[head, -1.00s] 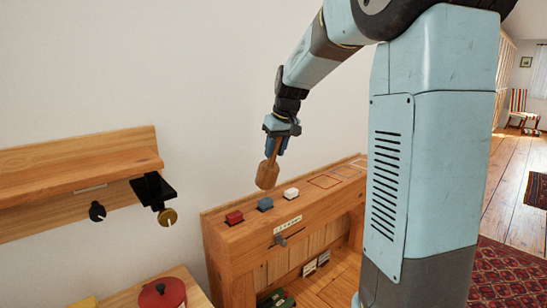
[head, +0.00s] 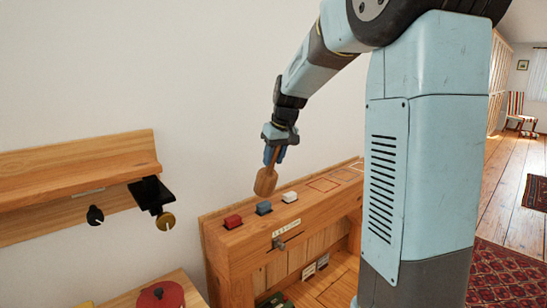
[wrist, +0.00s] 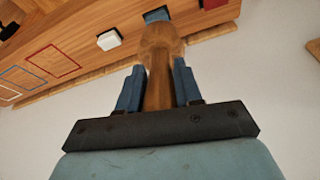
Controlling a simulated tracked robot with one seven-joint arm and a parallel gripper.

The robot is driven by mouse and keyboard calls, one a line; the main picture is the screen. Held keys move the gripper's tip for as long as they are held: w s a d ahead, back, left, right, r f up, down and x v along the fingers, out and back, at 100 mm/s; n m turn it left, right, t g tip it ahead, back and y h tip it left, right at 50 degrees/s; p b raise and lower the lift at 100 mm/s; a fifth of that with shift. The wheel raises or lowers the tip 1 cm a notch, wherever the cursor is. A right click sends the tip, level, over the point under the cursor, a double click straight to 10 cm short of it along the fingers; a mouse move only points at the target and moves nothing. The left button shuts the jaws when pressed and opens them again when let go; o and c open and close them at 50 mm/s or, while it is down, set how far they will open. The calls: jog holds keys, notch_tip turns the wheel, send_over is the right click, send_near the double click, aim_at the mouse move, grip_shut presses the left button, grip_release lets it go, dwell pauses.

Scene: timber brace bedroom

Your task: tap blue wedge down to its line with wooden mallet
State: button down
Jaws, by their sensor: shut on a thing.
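My gripper (head: 276,152) is shut on the handle of the wooden mallet (head: 265,181), whose head hangs down. The mallet also fills the middle of the wrist view (wrist: 158,70), between my blue fingers. The blue wedge (head: 264,208) sits in the top of the wooden bench, between the red wedge (head: 233,221) and the white wedge (head: 290,197). The mallet head is above the blue wedge in the head view; the gap between them is small. In the wrist view the blue wedge (wrist: 157,14) is partly hidden behind the mallet head. Its line cannot be made out.
The wooden bench (head: 240,258) has coloured outlines (head: 323,185) on its top at right. A wall shelf (head: 75,165) with a black bracket (head: 150,193) and knobs is at left. A red round pot (head: 160,296) stands at lower left.

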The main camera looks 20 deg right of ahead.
aim_at(272, 175)
notch_tip(272, 175, down, 4)
jog(key=shift+r, duration=2.4)
